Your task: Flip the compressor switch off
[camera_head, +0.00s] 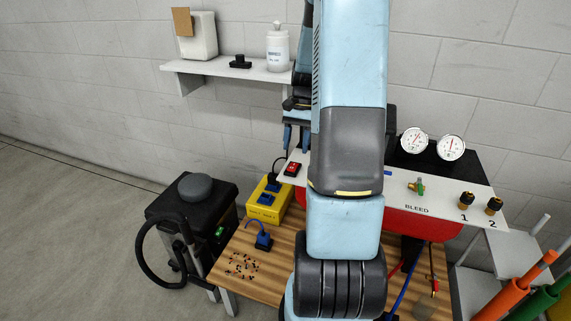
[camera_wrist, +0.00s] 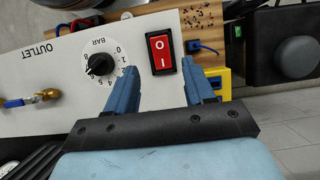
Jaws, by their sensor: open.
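The compressor switch (camera_wrist: 161,53) is a red rocker marked O and I in a black frame on the white panel (camera_wrist: 50,75). In the wrist view it lies between and just beyond the fingertips of my gripper (camera_wrist: 158,70), with the O end farther from my gripper and the I end nearer. Which side is pressed in, I cannot tell. My gripper is open and empty, with no visible contact with the switch. In the head view the switch (camera_head: 292,169) sits at the panel's left end, and my gripper (camera_head: 295,138) is just above and behind it, partly hidden by my arm.
A black BAR knob (camera_wrist: 100,64) and a brass outlet valve (camera_wrist: 45,96) with a blue handle are on the same panel. A yellow box (camera_head: 268,200) with blue plugs stands beside the panel. Two gauges (camera_head: 432,144) are at the right. A shelf (camera_head: 225,70) is above.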

